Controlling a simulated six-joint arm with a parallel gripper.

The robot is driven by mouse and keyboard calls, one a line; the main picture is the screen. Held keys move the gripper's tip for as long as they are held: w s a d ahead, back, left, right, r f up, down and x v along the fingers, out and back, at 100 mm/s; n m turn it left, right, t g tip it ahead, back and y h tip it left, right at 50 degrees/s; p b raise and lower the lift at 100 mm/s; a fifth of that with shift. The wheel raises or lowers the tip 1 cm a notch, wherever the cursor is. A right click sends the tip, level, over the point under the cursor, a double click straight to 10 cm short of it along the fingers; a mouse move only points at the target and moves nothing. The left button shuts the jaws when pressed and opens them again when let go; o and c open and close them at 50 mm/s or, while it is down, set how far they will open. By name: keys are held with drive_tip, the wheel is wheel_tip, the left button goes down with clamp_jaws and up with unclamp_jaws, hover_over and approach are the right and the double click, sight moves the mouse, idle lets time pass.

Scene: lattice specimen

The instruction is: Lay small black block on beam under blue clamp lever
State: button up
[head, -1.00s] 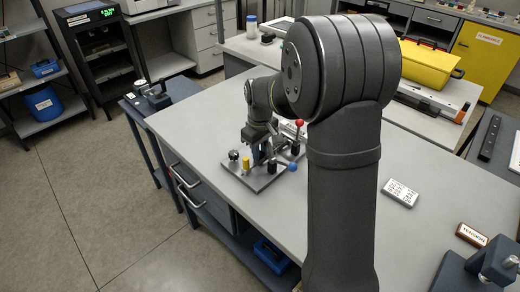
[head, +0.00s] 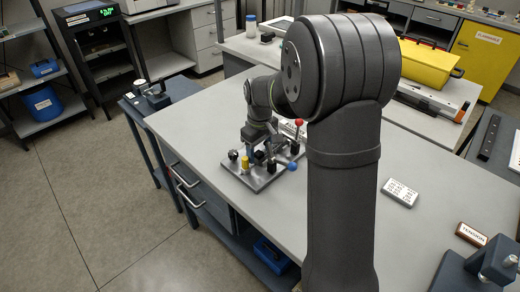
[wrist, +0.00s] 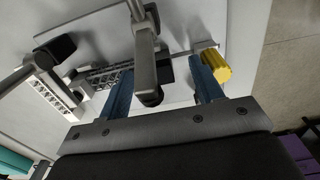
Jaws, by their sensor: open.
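My gripper (wrist: 163,88) is open, with its two blue fingers apart above the fixture plate. It also shows over the fixture in the head view (head: 258,150). A grey clamp arm with a black tip (wrist: 150,95) crosses the space between the fingers in the wrist view. Behind it, a dark patch (wrist: 167,68) looks like the small black block, at the end of the grey lattice beam (wrist: 105,78). The clamp arm partly hides it, and I cannot tell its exact seat. The blue clamp lever's knob (head: 291,167) is at the plate's right front in the head view.
A yellow knurled knob (wrist: 215,65) is close beside the right finger. A red lever knob (head: 299,122) stands at the fixture's back. Another black-tipped clamp (wrist: 55,52) and a white lattice piece (wrist: 55,100) are at left. The bench (head: 215,115) is clear around the plate.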

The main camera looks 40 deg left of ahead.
sight(260, 154)
drive_tip(key=shift+r, duration=2.5)
wheel_tip(260, 154, up, 17)
drive_tip(key=shift+s+f, duration=0.1)
drive_tip(key=o, duration=0.4)
drive_tip(key=shift+o, duration=1.4)
drive_tip(key=w+d+f+m+g, duration=0.2)
drive_tip(key=w+d+f+m, duration=0.1)
drive_tip(key=d, duration=0.5)
drive_tip(key=shift+w+d+f+m, duration=0.15)
drive_tip(key=shift+w+d+m, duration=0.05)
drive_tip(key=shift+w+m, duration=0.7)
drive_tip(key=s+d+f+m+y, duration=0.1)
drive_tip(key=d+f+m+y, duration=0.2)
drive_tip(key=d+m+y, duration=0.85)
drive_tip(key=d+f+m+y, duration=0.3)
drive_tip(key=d+m, duration=1.5)
drive_tip(key=d, duration=0.4)
drive_tip(key=x, duration=1)
drive_tip(key=shift+w+a+f, duration=0.15)
drive_tip(key=shift+f, duration=0.05)
